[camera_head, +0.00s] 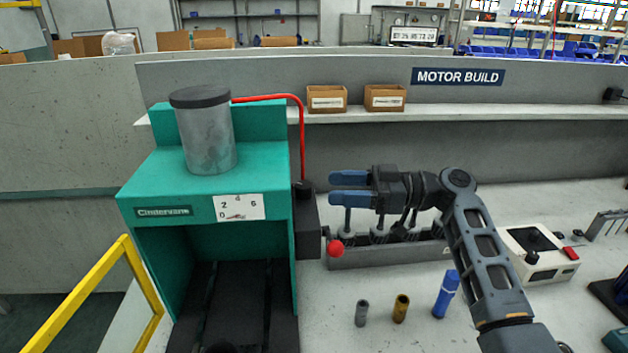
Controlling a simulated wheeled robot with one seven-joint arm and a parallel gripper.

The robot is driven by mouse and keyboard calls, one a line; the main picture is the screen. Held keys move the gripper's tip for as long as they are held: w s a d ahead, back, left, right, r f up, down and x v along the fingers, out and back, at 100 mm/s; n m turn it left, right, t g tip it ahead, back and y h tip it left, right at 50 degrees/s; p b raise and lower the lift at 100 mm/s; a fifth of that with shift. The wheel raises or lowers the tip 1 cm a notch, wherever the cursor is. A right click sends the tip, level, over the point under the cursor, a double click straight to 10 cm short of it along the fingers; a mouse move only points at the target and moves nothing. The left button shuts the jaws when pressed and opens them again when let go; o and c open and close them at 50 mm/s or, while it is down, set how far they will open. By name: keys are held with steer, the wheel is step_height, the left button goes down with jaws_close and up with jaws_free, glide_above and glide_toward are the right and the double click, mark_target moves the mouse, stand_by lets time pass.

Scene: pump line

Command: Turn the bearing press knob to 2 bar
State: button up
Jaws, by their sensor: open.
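The green bearing press (165,170) stands left of centre, with a grey cylinder (206,135) on top. A small black knob-like part (304,188) sits atop the black box on the press's right side, by the red hose. I cannot tell for certain that it is the knob. My gripper (335,188) is open and empty, its blue fingers pointing left, just right of that part and apart from it in the picture.
A red ball (335,248) sticks out near the black box (307,230). A grey rack (385,255) lies under my gripper. Several small cylinders, including a blue one (446,294), stand on the bench in front. A white control box (537,255) is at right.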

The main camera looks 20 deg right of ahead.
mark_target(312, 191)
steer(key=shift+p+x, duration=0.65)
steer(key=shift+x, duration=1.9)
steer(key=shift+c, duration=0.4)
steer(key=c, duration=1)
steer(key=shift+o, duration=0.2)
steer(key=shift+s+a+f+m+t+h+b, duration=0.15)
steer(key=shift+m+t+h+b, duration=0.25)
steer(key=shift+t, duration=0.2)
steer(key=shift+s+a+m+t+h+b, duration=0.2)
steer(key=shift+m+t+h, duration=0.1)
steer(key=shift+m+t, duration=0.25)
steer(key=shift+s+m+t+h+b, duration=0.1)
steer(key=shift+m+t+h+b, duration=0.4)
steer(key=shift+m+t+h, duration=0.9)
steer(key=o, duration=1)
steer(key=shift+o, duration=0.2)
steer(key=shift+r, duration=0.2)
